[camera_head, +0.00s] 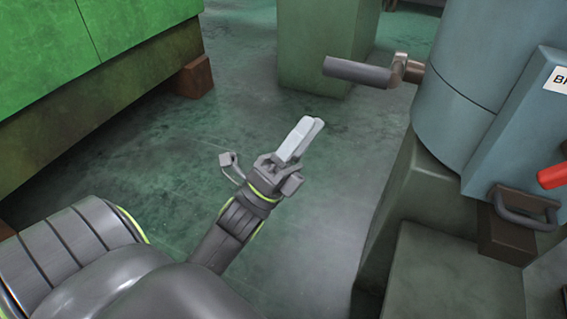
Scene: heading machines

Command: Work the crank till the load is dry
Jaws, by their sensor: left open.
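The crank (358,72) sticks out to the left from the side of a blue-grey round-bodied machine (463,95) at the right. It has a grey horizontal grip and a brownish metal arm near the machine. My left gripper (312,124) is in the middle of the view, below and left of the crank and apart from it. Its pale fingers point up and to the right, slightly parted, with nothing seen between them. The load is not visible. My right gripper is not in view.
A bright green machine (60,50) stands at the left, with a brown block (194,77) at its foot. A green pedestal (318,45) stands behind. A red handle (552,176) and a dark pull handle (525,212) are on the right. Floor around my gripper is clear.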

